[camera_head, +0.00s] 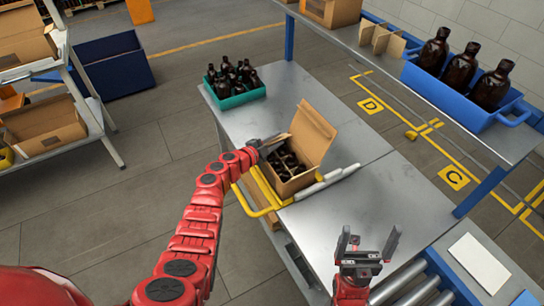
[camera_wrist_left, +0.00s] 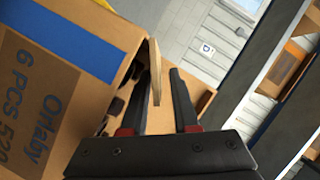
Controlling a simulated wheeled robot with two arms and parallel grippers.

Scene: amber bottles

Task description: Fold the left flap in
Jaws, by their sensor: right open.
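An open cardboard box (camera_head: 297,184) stands on the grey table, with dark shapes among dividers inside. Its large back flap (camera_head: 315,130) stands up. The left flap (camera_head: 274,140) sticks up at the left side, beside my left gripper (camera_head: 258,146). In the left wrist view the thin edge of the left flap (camera_wrist_left: 155,72) lies between the parted fingers of my left gripper (camera_wrist_left: 158,98), with gaps visible on both sides. My right gripper (camera_head: 367,242) is open and empty over the table's front right, apart from the box.
A yellow frame (camera_head: 262,190) and grey-tipped bars border the box. A teal crate (camera_head: 236,99) of amber bottles stands behind it. A blue tray (camera_head: 440,90) of bottles is on the right shelf. Bare table lies right of the box. A roller conveyor (camera_head: 410,290) is at front right.

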